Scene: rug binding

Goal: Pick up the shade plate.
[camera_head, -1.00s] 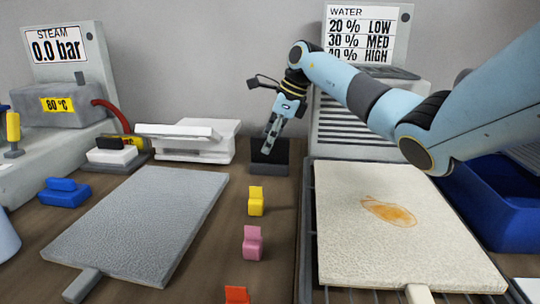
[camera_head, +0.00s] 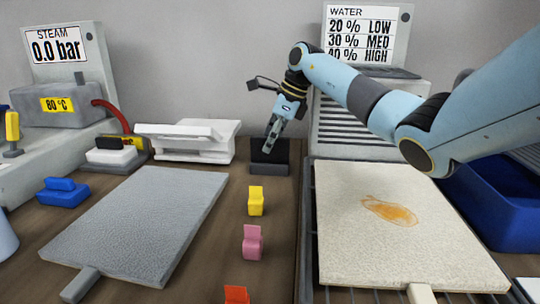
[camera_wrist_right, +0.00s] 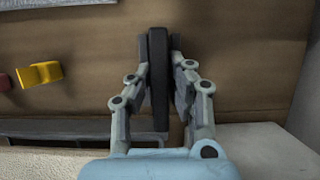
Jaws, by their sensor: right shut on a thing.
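The shade plate looks to be the dark upright plate (camera_head: 268,146) in a dark block-like stand (camera_head: 268,168) at the back middle of the table. In the right wrist view, the dark plate (camera_wrist_right: 159,75) shows edge-on as a narrow bar between the fingers. My right gripper (camera_head: 272,138) reaches down to it from above, and in the right wrist view (camera_wrist_right: 160,90) its fingers are closed on both sides of the plate. I cannot tell whether the plate is clear of its stand. My left gripper is not in view.
A grey textured board (camera_head: 150,225) lies left, and a cream board (camera_head: 370,245) with an orange stain lies right on a dark rack. Yellow (camera_head: 256,205) and pink (camera_head: 252,240) clips stand between them. A white device (camera_head: 185,142) is left of the stand; a blue bin (camera_head: 500,205) is at right.

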